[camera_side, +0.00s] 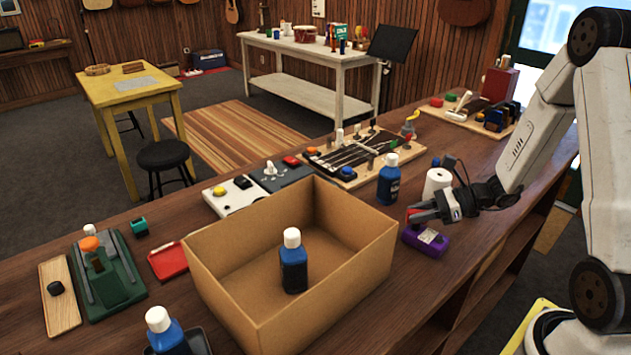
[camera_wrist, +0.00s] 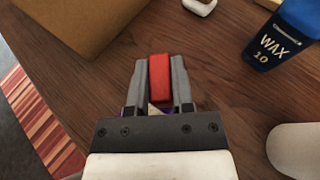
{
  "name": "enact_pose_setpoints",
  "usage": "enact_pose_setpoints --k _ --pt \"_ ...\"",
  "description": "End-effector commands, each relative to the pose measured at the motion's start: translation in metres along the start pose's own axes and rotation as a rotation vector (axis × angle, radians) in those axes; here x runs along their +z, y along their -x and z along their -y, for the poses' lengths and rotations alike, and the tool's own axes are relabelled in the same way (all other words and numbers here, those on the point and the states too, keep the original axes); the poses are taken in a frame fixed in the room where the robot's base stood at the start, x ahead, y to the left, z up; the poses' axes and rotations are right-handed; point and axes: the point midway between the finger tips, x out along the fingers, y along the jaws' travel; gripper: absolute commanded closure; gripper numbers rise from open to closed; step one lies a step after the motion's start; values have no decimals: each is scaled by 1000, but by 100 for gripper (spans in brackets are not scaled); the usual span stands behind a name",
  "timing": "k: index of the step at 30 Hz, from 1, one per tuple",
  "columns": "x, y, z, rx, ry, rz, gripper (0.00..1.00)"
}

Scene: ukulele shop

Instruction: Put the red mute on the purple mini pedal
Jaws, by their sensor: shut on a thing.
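My gripper (camera_side: 424,212) is shut on the red mute (camera_wrist: 159,78), a small red block held between the two fingers in the wrist view. In the side view only a little of the red mute (camera_side: 412,211) shows at the fingertips. The purple mini pedal (camera_side: 425,239) lies on the bench just below my gripper. In the wrist view only slivers of purple show behind the fingers. I cannot tell whether the mute touches the pedal.
An open cardboard box (camera_side: 244,308) holding a blue bottle (camera_side: 293,268) stands left of the pedal. Bare bench lies in front of the pedal.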

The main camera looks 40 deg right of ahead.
Motion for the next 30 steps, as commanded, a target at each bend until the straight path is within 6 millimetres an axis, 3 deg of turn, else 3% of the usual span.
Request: enact_pose_setpoints --k 8,9,12,26,30 --pt "-2 -1 0 0 0 0 100" --pt "-2 -1 0 0 0 0 62" --pt "-2 -1 0 0 0 0 36" --pt "1 0 0 0 1 0 36" --pt "1 9 1 -2 0 1 36"
